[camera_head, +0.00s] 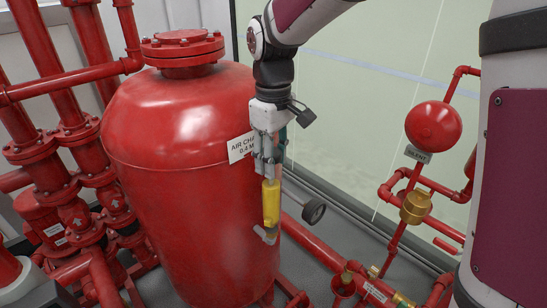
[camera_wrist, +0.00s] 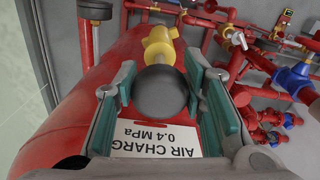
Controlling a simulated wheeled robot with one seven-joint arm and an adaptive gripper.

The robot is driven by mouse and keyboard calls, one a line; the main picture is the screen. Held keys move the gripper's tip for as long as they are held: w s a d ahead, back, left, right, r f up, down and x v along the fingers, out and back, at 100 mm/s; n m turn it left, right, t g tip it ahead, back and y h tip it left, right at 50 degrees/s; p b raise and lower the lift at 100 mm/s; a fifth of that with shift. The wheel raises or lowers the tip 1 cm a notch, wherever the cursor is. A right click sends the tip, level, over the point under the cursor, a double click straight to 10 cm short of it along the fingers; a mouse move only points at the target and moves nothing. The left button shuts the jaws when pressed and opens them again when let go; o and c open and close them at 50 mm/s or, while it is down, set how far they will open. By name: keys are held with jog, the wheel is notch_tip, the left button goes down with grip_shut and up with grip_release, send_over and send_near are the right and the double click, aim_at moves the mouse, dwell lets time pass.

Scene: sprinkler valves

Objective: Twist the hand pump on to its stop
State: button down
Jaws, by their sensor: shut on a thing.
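The hand pump (camera_head: 271,203) has a yellow body and stands upright against the side of the big red air chamber (camera_head: 185,150). In the wrist view its dark round knob (camera_wrist: 160,94) faces me, with the yellow body (camera_wrist: 158,47) beyond it. My gripper (camera_head: 268,166) points down from above the pump. In the wrist view my gripper (camera_wrist: 160,85) has its teal pads on both sides of the dark knob and is shut on it. In the head view the fingers hide the knob. The knob's turn angle cannot be told.
A black gauge (camera_head: 314,211) sticks out just right of the pump. A white label (camera_head: 240,148) is on the chamber beside my fingers. Red pipes (camera_head: 65,190) crowd the left. A red bell (camera_head: 433,126) and brass valve (camera_head: 415,207) stand at the right.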

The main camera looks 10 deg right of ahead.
aim_at(271, 194)
jog(key=shift+f, duration=1.2)
jog(key=shift+a+m+p, duration=0.1)
jog(key=shift+m+p, duration=0.35)
jog(key=shift+m, duration=1.15)
jog(key=shift+s+m+p, duration=0.1)
jog(key=shift+m+p, duration=0.2)
jog(key=shift+m, duration=1.3)
jog(key=shift+p, duration=0.3)
jog(key=shift+a+m, duration=0.15)
jog(key=shift+m, duration=1.45)
